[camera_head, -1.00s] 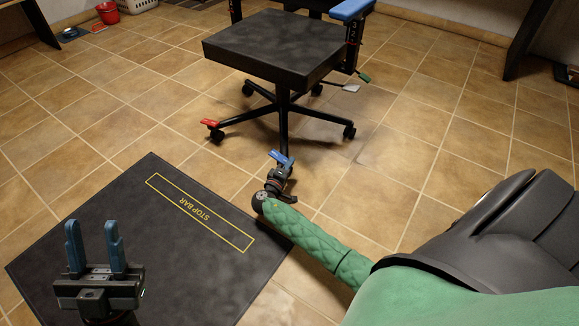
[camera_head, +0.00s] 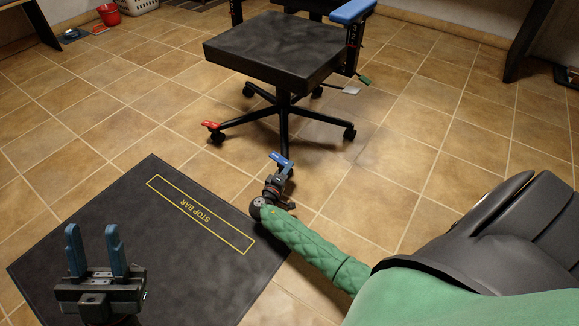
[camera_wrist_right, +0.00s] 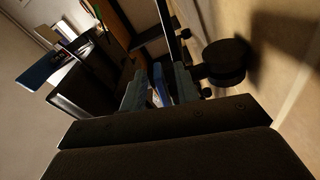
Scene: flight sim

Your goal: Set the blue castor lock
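The blue castor lock (camera_head: 281,159) sits at the near castor of the chair's base. My right gripper (camera_head: 280,176) is right at it, low over the floor, with its fingers hard to make out in the head view. In the right wrist view the two fingers of my right gripper (camera_wrist_right: 160,88) stand apart, with a blue piece (camera_wrist_right: 161,84), apparently the lock, between them. Whether they touch it cannot be told. My left gripper (camera_head: 93,250) is open and empty over the dark mat, far from the chair.
The chair (camera_head: 275,48) has a black square seat and a blue armrest (camera_head: 352,11). A red castor lock (camera_head: 211,125) is on its left castor. The dark mat (camera_head: 130,220) reads STOP BAR. A red bucket (camera_head: 108,14) stands far left.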

